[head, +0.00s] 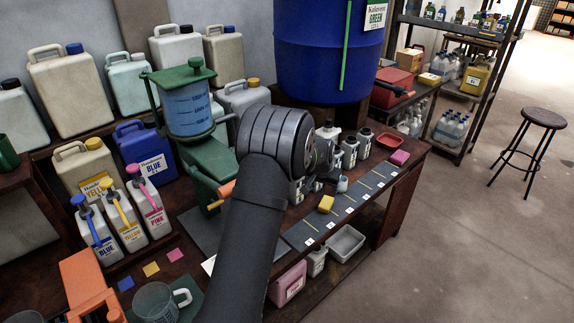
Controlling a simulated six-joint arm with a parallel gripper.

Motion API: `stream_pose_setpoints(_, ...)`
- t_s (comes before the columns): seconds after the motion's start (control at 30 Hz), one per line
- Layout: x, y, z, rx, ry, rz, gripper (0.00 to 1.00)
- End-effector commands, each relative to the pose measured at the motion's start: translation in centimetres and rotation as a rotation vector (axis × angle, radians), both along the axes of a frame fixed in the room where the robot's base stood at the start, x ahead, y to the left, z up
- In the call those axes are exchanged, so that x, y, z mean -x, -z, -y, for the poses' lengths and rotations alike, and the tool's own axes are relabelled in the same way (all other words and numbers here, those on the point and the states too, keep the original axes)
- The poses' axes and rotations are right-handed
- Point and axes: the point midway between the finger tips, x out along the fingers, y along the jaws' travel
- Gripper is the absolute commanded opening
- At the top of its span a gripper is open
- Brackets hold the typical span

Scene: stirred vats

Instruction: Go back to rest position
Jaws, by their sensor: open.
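My arm (245,235) reaches up from the bottom middle of the head view, over the dark wooden bench. Its wrist joint (285,140) is bent, and my gripper (322,175) lies just beyond it, to the right. The wrist largely hides the gripper, and its fingers are hard to make out against the bottles behind. The gripper is open, and I see nothing held in it. Grey-lidded bottles (350,152) and a small pale cup (342,184) stand close by it in the picture; I cannot tell the gap.
A green dispenser (188,108) with an orange handle stands left of the wrist. A blue drum (322,60) stands behind. Pump bottles (106,228) and a glass mug (158,302) are at lower left. The floor at right is open around a stool (543,118).

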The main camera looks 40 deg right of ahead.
Motion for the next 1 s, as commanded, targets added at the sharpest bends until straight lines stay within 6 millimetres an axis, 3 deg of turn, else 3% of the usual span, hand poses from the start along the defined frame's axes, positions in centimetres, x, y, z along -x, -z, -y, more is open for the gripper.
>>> stream_pose_setpoints(0.17, -0.2, 1.5, 0.5, -0.003, 0.0, -0.001, 0.62)
stream_pose_setpoints(0.83, -1.7, 11.4, 4.3, 0.0, 0.0, 0.0, 0.62)
stream_pose_setpoints(1.0, -1.7, 9.2, 4.3, 0.002, 0.0, 0.001, 0.62)
